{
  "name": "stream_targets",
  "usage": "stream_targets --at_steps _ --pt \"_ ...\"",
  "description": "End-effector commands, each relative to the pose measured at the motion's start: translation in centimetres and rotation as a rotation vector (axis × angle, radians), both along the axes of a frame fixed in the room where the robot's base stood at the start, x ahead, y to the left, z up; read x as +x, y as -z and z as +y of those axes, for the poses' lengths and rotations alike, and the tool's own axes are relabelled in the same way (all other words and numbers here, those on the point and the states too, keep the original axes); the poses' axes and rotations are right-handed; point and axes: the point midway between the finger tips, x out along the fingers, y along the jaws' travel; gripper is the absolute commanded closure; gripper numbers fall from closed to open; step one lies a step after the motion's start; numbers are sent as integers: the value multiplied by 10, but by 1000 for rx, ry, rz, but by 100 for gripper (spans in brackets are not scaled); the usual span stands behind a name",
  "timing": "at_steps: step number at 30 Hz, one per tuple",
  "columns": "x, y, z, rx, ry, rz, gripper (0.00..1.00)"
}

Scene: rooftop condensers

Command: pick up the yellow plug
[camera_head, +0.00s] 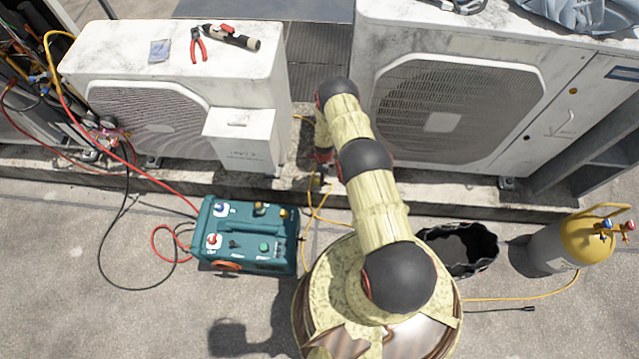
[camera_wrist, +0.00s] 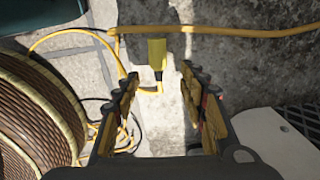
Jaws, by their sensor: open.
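The yellow plug (camera_wrist: 156,52) lies on the concrete by the ledge in the wrist view, its dark end and a short bit of yellow pointing toward me. A yellow cord (camera_wrist: 215,31) runs beside it across the top. My gripper (camera_wrist: 158,82) is open, with its two fingers spread on either side of the plug's near end and nothing held. I cannot tell the exact height gap. In the head view my gripper (camera_head: 323,157) is at the ledge between the condensers, partly hidden by my arm; the plug cannot be made out there.
White condensers stand at left (camera_head: 172,110) and right (camera_head: 450,105). A teal machine (camera_head: 246,233) stands on the ground left of my arm. A black open bag (camera_head: 462,250) and a yellow-topped cylinder (camera_head: 570,245) are at right. Hoses (camera_head: 125,200) loop at left. Pliers (camera_head: 198,45) lie on the left condenser.

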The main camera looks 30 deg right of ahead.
Motion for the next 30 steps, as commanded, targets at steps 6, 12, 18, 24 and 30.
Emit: stream_targets --at_steps 6,12,18,24,30 --pt "-4 36 0 1 -1 3 58" --pt "-3 40 0 0 -1 2 58" --pt "-3 40 0 1 -1 3 64" --pt "-3 40 0 1 -1 3 75" --pt "-3 40 0 1 -1 3 87"
